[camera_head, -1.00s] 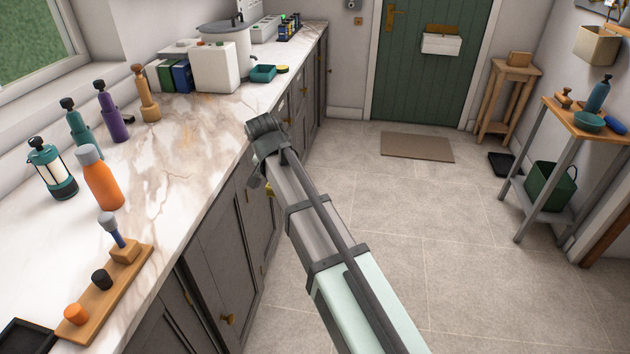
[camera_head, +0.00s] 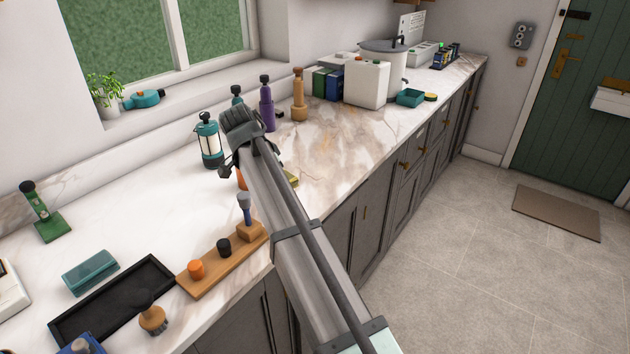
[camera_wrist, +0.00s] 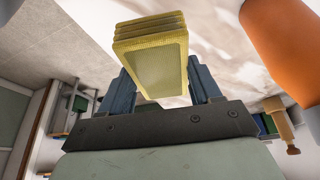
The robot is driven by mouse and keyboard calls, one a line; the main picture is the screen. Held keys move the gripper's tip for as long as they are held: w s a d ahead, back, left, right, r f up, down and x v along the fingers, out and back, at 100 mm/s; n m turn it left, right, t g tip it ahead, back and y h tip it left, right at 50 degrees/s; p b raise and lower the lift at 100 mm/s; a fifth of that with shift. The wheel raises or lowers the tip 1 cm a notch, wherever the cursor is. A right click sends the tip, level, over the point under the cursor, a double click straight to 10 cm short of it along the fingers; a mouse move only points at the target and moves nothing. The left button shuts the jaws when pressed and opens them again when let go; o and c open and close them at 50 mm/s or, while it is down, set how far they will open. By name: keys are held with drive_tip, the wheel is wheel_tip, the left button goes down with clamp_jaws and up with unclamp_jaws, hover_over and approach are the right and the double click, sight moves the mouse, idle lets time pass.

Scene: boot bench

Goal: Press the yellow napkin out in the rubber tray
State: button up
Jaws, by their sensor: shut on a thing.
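My gripper (camera_wrist: 163,85) is shut on the yellow napkin (camera_wrist: 152,70), a folded, layered pad between the two blue-grey fingers in the wrist view. A small yellow part of the napkin (camera_head: 292,178) shows beside my arm in the head view, where my fingers are hidden. It appears held above the counter, but its height is unclear. The black rubber tray (camera_head: 108,304) lies at the lower left of the head view, away from my gripper.
An orange bottle (camera_wrist: 285,50) is close beside the napkin in the wrist view. A wooden board (camera_head: 212,272) with knobs and a blue-handled tool lies right of the tray. A teal block (camera_head: 90,273) lies behind the tray. A lantern (camera_head: 208,142) stands behind my arm.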

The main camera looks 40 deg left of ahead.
drive_tip(key=s+a+r, duration=0.1)
drive_tip(key=s+a, duration=0.3)
drive_tip(key=s, duration=0.6)
drive_tip(key=s+a+r, duration=0.1)
drive_tip(key=s+a, duration=0.4)
drive_tip(key=s, duration=0.4)
drive_tip(key=s+d+n, duration=0.2)
drive_tip(key=s, duration=2.3)
drive_tip(key=shift+y, duration=0.4)
drive_tip(key=shift+a+f, duration=0.1)
drive_tip(key=shift+f, duration=3.65)
drive_tip(key=shift+f, duration=0.55)
drive_tip(key=o, duration=1.2)
drive_tip(key=v, duration=1.3)
drive_tip(key=shift+r, duration=0.4)
